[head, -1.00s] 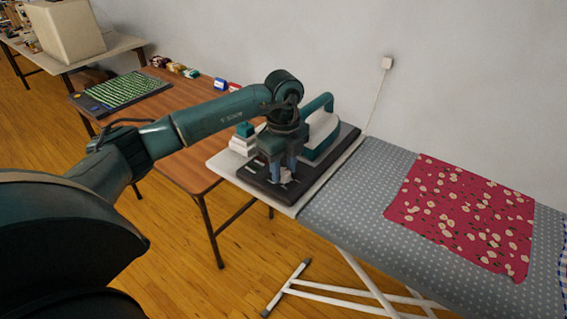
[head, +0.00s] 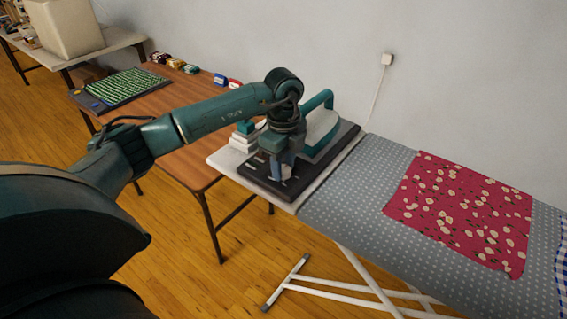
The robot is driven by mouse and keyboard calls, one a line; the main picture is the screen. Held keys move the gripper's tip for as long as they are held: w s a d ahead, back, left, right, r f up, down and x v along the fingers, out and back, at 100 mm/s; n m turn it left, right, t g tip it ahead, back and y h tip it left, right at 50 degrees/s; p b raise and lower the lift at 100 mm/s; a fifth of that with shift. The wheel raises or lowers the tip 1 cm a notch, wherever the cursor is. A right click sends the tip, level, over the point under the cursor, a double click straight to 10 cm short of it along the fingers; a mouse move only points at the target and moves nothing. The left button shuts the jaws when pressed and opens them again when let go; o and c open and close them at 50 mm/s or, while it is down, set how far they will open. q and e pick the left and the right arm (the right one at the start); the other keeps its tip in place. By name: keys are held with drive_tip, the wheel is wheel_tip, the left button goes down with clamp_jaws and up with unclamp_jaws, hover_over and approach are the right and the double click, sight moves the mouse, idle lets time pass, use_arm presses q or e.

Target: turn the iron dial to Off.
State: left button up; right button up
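The teal and white iron (head: 322,128) stands on a dark rest plate (head: 262,183) at the left end of the ironing board (head: 352,190). My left gripper (head: 281,172) points down over the front part of the dark plate, in front of the iron. Its fingers are low at the plate and seen nearly edge-on. A small pale part shows around the fingertips, but the dial itself is hidden or too small to make out. I cannot tell whether the fingers are closed on it. My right gripper is not in view.
A red flowered cloth (head: 462,212) lies on the dotted board cover. A brown table (head: 180,128) with a green-patterned mat (head: 118,88) stands to the left. A white stack (head: 243,141) sits beside the plate. A cord runs to the wall outlet (head: 386,60).

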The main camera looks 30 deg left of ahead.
sight(283, 168)
use_arm(q)
drive_tip(key=o, duration=0.3)
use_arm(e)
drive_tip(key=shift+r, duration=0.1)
use_arm(q)
drive_tip(key=shift+o, duration=0.2)
wheel_tip(283, 168, up, 13)
drive_tip(key=shift+b, duration=0.3)
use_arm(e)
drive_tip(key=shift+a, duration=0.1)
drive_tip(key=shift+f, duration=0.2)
